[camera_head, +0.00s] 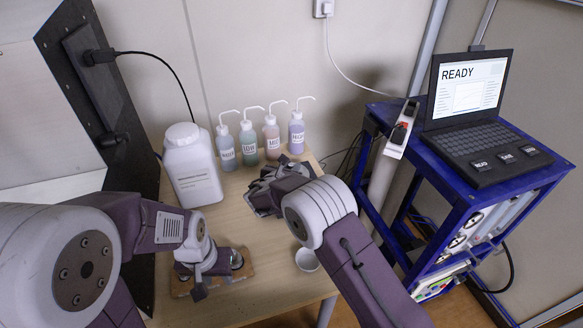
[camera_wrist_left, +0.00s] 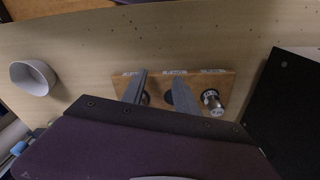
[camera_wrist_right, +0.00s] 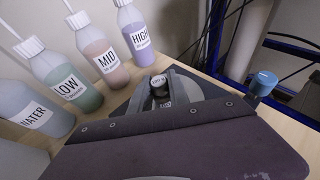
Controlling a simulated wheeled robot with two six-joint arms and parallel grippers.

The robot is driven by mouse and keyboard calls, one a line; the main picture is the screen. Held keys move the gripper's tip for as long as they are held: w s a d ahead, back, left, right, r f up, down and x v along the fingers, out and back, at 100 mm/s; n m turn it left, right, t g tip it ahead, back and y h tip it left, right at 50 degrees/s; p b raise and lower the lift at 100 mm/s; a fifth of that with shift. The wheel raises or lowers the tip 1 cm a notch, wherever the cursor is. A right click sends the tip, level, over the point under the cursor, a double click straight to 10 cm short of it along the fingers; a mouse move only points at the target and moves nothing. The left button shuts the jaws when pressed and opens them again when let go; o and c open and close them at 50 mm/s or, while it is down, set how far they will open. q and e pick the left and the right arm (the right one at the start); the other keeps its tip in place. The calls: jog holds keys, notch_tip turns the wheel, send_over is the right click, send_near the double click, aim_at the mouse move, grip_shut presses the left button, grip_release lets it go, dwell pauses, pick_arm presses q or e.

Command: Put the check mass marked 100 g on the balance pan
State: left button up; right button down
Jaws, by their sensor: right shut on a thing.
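My right gripper (camera_wrist_right: 160,84) is shut on a small metal check mass with a dark top (camera_wrist_right: 158,80); the marking on it is too small to read surely. A grey round surface (camera_wrist_right: 205,88), perhaps the balance pan, shows behind the fingers; I cannot tell whether the mass touches it. In the head view my right gripper (camera_head: 268,192) hides most of the balance. My left gripper (camera_wrist_left: 158,88) is open and empty over the wooden mass board (camera_wrist_left: 236,76). A metal mass (camera_wrist_left: 212,101) stands at the board's right end; dark round places show behind the left fingers.
Several wash bottles (camera_head: 248,140) and a white jug (camera_head: 190,168) stand at the back of the table. A white cup (camera_head: 307,260) stands near the right edge. A blue cart (camera_head: 450,170) with a laptop (camera_head: 470,90) reading READY stands to the right.

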jog(key=c, duration=1.3)
grip_release()
jog(key=shift+o, duration=0.2)
pick_arm(q)
jog(key=shift+r+p, duration=0.15)
jog(key=shift+p, duration=0.15)
pick_arm(e)
jog(key=shift+r, duration=0.15)
pick_arm(q)
jog(key=shift+r+p, duration=0.4)
pick_arm(e)
jog(key=v, duration=1.2)
